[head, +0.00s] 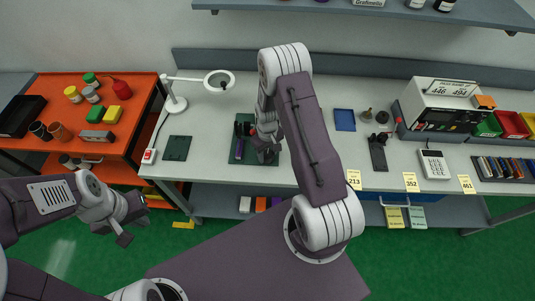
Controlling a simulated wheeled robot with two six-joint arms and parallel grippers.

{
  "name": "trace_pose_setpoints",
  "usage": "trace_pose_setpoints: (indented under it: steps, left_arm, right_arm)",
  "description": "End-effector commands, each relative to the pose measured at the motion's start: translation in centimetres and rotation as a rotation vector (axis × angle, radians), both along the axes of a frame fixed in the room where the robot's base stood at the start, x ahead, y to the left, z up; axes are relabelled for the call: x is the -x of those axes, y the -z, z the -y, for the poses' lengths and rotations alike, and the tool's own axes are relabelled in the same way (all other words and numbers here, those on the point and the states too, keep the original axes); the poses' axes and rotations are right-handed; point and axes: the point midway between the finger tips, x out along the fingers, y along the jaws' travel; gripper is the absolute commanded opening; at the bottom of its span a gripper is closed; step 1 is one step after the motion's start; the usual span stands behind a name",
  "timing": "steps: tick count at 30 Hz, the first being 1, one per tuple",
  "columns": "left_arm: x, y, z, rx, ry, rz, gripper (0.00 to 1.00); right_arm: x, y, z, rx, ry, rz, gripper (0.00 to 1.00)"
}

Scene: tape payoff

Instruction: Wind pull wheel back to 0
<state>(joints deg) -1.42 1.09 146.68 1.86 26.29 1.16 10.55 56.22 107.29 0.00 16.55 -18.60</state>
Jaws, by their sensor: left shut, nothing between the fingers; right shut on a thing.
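My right gripper (267,155) is low over a dark green mat (267,187) on the grey workbench. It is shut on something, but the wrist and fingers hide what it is. Dark upright pieces (240,129) and a small purple piece (239,148) stand beside it on the mat. My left gripper (128,232) is shut and empty, in the air in front of the bench, at the lower left. I cannot pick out a pull wheel or its scale for certain.
An orange table (140,92) with jars and boxes is at the left. A white lamp (174,100) and a green pad (177,148) stand left of the mat. A blue tray (344,120), a black stand (378,155) and a calculator-like device (434,164) are right of my arm.

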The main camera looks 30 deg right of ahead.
Motion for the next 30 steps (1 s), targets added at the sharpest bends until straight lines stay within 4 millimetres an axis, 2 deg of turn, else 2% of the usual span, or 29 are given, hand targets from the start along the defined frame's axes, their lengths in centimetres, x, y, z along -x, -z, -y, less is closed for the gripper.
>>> trace_pose_setpoints:
  steps: [8, 22, 23, 24, 30]
  left_arm:
    - [0.00, 0.19, 0.00, 0.000, 0.000, 0.000, 0.00]
    - [0.00, 0.19, 0.00, 0.000, 0.000, 0.000, 0.00]
    - [0.00, 0.19, 0.00, 0.000, 0.000, 0.000, 0.00]
    - [0.00, 0.19, 0.00, 0.000, 0.000, 0.000, 0.00]
    - [0.00, 0.21, -0.01, 0.000, 0.000, 0.000, 0.00]
  right_arm:
    - [-0.19, -0.11, 0.04, 0.001, -0.066, 0.005, 0.06]
    - [-0.22, -0.14, 0.05, 0.001, -0.075, 0.006, 0.06]
    - [-0.22, -0.14, 0.05, 0.001, -0.075, 0.006, 0.54]
    - [-0.21, -0.14, 0.05, 0.001, -0.075, 0.006, 0.66]
    - [-0.11, -0.07, 0.02, 0.000, -0.074, 0.003, 0.68]
